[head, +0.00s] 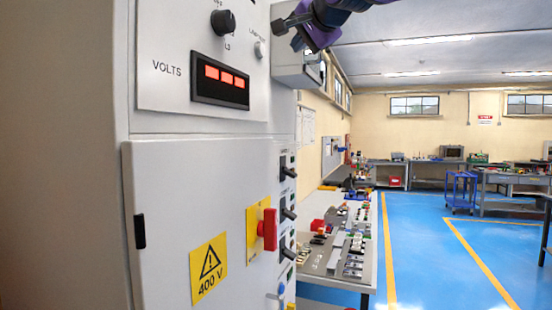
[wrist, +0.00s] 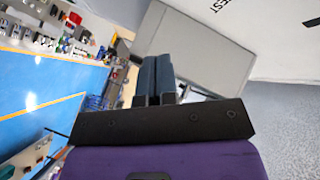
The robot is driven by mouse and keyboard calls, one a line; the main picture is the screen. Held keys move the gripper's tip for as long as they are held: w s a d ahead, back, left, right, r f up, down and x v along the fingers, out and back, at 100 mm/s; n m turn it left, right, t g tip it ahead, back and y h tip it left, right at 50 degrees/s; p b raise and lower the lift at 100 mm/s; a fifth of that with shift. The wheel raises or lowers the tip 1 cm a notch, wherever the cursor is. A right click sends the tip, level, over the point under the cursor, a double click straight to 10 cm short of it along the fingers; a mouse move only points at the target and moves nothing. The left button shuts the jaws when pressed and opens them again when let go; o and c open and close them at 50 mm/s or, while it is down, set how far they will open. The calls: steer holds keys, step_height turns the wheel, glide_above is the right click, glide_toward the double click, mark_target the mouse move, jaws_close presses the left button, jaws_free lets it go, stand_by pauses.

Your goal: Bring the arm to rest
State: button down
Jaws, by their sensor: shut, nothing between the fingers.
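My gripper (head: 298,20) is at the top of the head view, raised in front of the upper right part of a grey cabinet (head: 185,170). In the wrist view my gripper (wrist: 155,68) shows its two dark fingers pressed together, with nothing between them. A light grey box-like housing (wrist: 195,50) is just beyond the fingertips in the wrist view. I cannot tell whether they touch it. My purple arm shows at the top of the head view.
The cabinet has a red VOLTS display (head: 220,77), a black knob (head: 223,22), a red switch handle (head: 268,230) and a 400 V label (head: 208,268). A bench (head: 345,262) with many parts stands beyond it. Blue floor (head: 420,255) at the right is open. A blue cart (head: 461,190) stands farther back.

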steer(key=s+d+f+n+g+h, duration=0.2)
steer(key=s+d+f+h, duration=0.1)
steer(key=s+d+f, duration=0.6)
steer(key=s+d+f+n+g+h, duration=0.25)
steer(key=s+d+f, duration=0.55)
steer(key=f, duration=0.4)
steer(key=s+d+f+g, duration=0.1)
steer(key=s+d+f, duration=0.2)
steer(key=s+f, duration=0.2)
steer(key=s+d+f+n+g+h, duration=0.1)
steer(key=s+d+f, duration=0.2)
steer(key=s+f, duration=0.3)
steer(key=s+d+f+n+g, duration=0.1)
steer(key=s+d+f, duration=0.3)
steer(key=f, duration=0.5)
steer(key=shift+s+g, duration=0.55)
steer(key=shift+s, duration=0.3)
